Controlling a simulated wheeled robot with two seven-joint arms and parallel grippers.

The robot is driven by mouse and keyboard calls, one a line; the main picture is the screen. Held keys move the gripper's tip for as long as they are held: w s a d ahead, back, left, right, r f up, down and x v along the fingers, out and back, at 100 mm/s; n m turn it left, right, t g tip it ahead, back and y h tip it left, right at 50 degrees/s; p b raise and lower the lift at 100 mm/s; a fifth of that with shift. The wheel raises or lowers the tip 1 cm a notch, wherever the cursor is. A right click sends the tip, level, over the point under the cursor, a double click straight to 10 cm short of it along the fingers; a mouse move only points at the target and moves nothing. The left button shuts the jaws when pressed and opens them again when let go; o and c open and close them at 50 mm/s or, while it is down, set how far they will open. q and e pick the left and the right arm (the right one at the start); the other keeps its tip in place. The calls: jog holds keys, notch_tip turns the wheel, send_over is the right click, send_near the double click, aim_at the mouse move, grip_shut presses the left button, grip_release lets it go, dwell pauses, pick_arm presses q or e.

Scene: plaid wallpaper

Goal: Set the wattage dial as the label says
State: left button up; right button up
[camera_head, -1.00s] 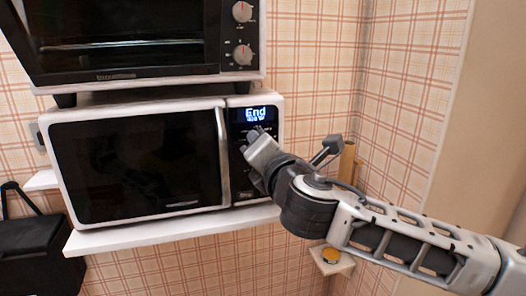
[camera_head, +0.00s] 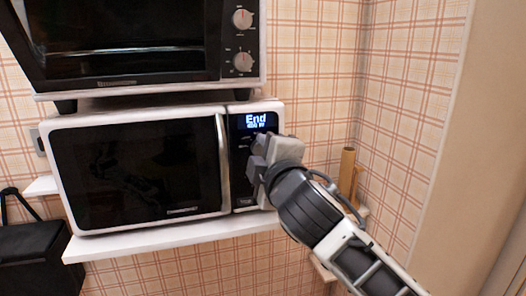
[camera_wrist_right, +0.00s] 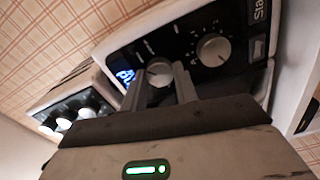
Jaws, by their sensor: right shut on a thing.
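The microwave (camera_head: 140,160) stands on a white shelf, its black control panel on the right. Its lit display (camera_head: 256,121) reads "End", with a smaller line below that is too small to read. In the right wrist view, two knobs sit on the panel; the upper dial (camera_wrist_right: 159,71), nearest the display, is between my fingers. My right gripper (camera_head: 256,156) is at the panel just under the display, shut on this dial; it also shows in the right wrist view (camera_wrist_right: 163,84). The other dial (camera_wrist_right: 213,50) is free. I see no readable label. My left gripper is not in view.
A toaster oven (camera_head: 130,50) with knobs stands above the microwave. The white shelf (camera_head: 150,240) juts out below. A black bag-like object (camera_head: 38,250) is at lower left. A tan cylinder (camera_head: 346,170) stands right of my wrist. The plaid wall is close on the right.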

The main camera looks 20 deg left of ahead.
jog(key=m+p, duration=0.1)
jog(key=m, duration=0.3)
jog(key=shift+m, duration=0.3)
jog(key=shift+m+p, duration=0.6)
jog(key=shift+m, duration=1.4)
jog(key=o, duration=1)
jog(key=shift+c, duration=0.2)
jog(key=b+v, duration=0.2)
jog(key=v, duration=1.4)
